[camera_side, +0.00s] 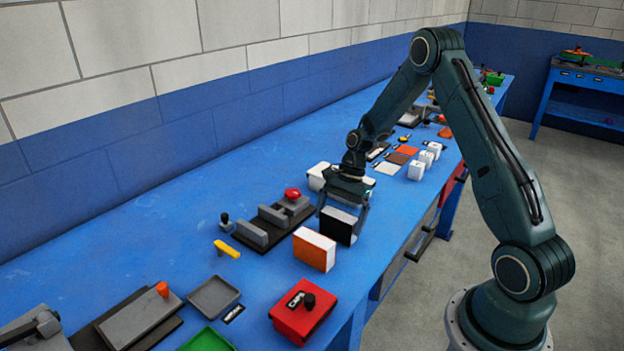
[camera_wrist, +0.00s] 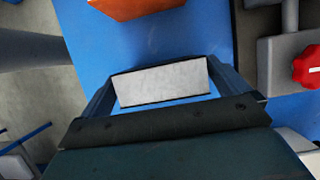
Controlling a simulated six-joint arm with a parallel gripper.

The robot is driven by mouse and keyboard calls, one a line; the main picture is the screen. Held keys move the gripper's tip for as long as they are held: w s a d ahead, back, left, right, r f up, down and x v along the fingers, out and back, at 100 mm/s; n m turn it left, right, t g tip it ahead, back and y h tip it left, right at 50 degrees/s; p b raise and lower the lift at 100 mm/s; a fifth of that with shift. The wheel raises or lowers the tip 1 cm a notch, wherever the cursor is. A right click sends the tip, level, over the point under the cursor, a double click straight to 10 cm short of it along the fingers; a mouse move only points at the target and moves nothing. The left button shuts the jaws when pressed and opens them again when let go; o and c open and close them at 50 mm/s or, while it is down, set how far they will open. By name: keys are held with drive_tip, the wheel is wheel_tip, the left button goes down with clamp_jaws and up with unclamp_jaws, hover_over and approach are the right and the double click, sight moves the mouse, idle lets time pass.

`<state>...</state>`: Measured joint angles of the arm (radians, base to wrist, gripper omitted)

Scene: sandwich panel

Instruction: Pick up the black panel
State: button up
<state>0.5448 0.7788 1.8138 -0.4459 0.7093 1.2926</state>
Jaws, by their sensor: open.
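The black panel (camera_side: 338,227) stands upright on the blue table in the side view, with a pale grey top face. In the wrist view its pale top (camera_wrist: 162,83) fills the space between the two fingers. My gripper (camera_side: 343,205) is open and lowered around the panel, one finger at each end. In the wrist view, my gripper (camera_wrist: 160,88) has small gaps beside the panel's ends. Whether a finger touches the panel I cannot tell.
An orange panel (camera_side: 313,252) with a white top stands close in front. A grey fixture (camera_side: 262,226) with a red knob (camera_side: 292,194) is to the left. A red box (camera_side: 303,314) lies nearer the camera. White blocks (camera_side: 416,170) stand behind right. The table by the wall is clear.

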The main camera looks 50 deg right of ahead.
drive_tip(key=shift+x, duration=1.1)
drive_tip(key=shift+c, duration=0.2)
drive_tip(key=c, duration=0.7)
